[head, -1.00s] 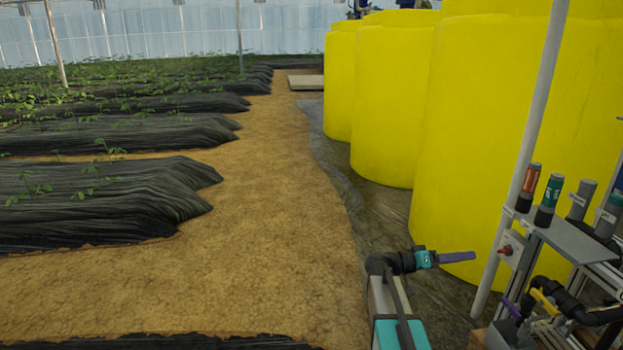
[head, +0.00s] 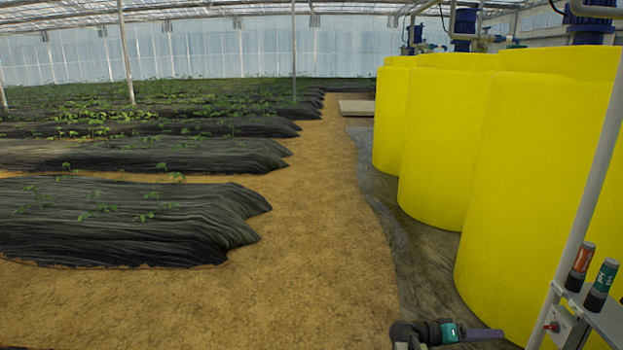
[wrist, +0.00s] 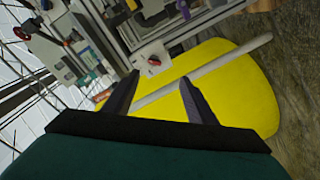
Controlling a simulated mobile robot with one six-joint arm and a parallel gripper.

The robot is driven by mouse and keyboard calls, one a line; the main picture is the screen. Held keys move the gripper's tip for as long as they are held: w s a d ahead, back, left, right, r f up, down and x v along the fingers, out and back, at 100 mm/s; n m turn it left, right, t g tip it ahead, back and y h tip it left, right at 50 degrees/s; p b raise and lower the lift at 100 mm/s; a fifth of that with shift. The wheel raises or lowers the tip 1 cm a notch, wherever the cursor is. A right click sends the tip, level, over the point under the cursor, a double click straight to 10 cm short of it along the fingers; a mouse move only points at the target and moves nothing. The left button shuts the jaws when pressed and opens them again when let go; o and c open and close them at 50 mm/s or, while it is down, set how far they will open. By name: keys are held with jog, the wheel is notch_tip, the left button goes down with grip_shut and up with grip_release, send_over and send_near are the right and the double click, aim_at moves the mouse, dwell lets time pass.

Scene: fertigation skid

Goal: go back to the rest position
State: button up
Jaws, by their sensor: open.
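My gripper (head: 483,335) is at the bottom edge of the head view, right of centre, over the dark ground sheet beside the yellow tanks. In the wrist view my gripper (wrist: 158,98) shows two dark fingers spread apart with nothing between them. Behind the fingers are a yellow tank (wrist: 240,90), a pale post (wrist: 215,73) and the skid frame. Only the wrist end of my arm shows in the head view.
Several yellow tanks (head: 535,180) stand along the right. A pale post (head: 590,190) and a shelf (head: 608,318) with an orange-labelled bottle (head: 579,268) and a teal-labelled bottle (head: 601,285) are at the lower right. Black-covered plant beds (head: 130,220) lie left. The sandy path (head: 310,235) is clear.

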jog(key=s+a+f+n+g+y+p, duration=0.2)
jog(key=s+a+f+y+p, duration=0.25)
jog(key=s+a+p, duration=0.5)
jog(key=s+a+f+n+g+y+p, duration=0.15)
jog(key=s+a+f+y+p, duration=0.4)
jog(key=s+p, duration=0.6)
jog(key=s+a+f+n+g+y+p, duration=0.1)
jog(key=s+a+n+y, duration=0.1)
jog(key=s+a, duration=0.4)
jog(key=s+a+f+n+y+p, duration=0.1)
jog(key=s+a+f+n+y, duration=0.1)
jog(key=s+a+y, duration=0.2)
jog(key=s+a, duration=0.3)
jog(key=a, duration=0.5)
jog(key=shift+s+f+g+y, duration=0.15)
jog(key=shift+f+g+y, duration=0.1)
jog(key=shift+g+y, duration=0.15)
jog(key=shift+a, duration=0.1)
jog(key=c, duration=0.5)
jog(key=shift+c, duration=0.2)
